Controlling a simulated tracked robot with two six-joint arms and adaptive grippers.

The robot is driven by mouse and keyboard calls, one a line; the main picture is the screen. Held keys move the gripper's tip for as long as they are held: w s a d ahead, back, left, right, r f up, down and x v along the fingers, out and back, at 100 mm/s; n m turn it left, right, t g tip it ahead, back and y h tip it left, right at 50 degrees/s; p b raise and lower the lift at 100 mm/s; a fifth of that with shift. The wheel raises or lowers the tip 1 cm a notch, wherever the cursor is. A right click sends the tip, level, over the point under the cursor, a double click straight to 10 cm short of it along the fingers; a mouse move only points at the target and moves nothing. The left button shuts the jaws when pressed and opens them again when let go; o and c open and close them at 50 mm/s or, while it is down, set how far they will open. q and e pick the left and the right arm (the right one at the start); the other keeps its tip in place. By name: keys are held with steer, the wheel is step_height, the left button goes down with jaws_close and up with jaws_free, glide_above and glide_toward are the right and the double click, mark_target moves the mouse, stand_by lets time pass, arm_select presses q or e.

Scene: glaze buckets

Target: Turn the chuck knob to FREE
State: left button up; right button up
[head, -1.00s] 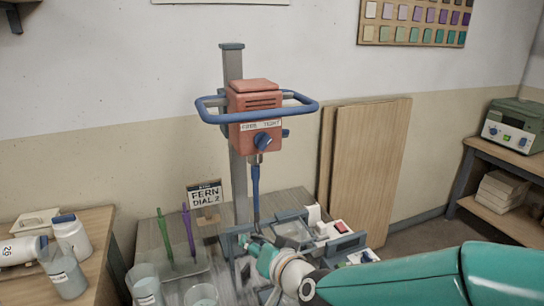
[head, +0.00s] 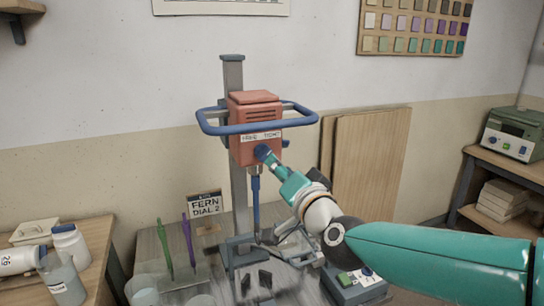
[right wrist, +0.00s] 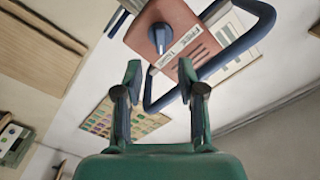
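The chuck knob (head: 262,153) is a blue dial on the front of the orange mixer head (head: 255,112), below a white label (head: 262,137) with FREE at left and TIGHT at right. The knob also shows in the right wrist view (right wrist: 160,39); its exact setting is hard to read. My right gripper (head: 274,165) is close in front of the knob, coming from the lower right. In the right wrist view its two fingers (right wrist: 160,72) are apart with nothing between them, and the knob lies beyond their tips. My left gripper is out of view.
A blue guard bar (head: 225,127) rings the mixer head. A blue shaft (head: 256,200) hangs below. A control box (head: 355,284) and a FERN DIAL 2 sign (head: 206,203) stand on the bench.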

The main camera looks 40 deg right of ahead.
mark_target(268, 155)
steer(key=p+x, duration=0.1)
steer(key=x, duration=0.6)
steer(key=shift+w, duration=0.25)
steer(key=shift+c, duration=0.3)
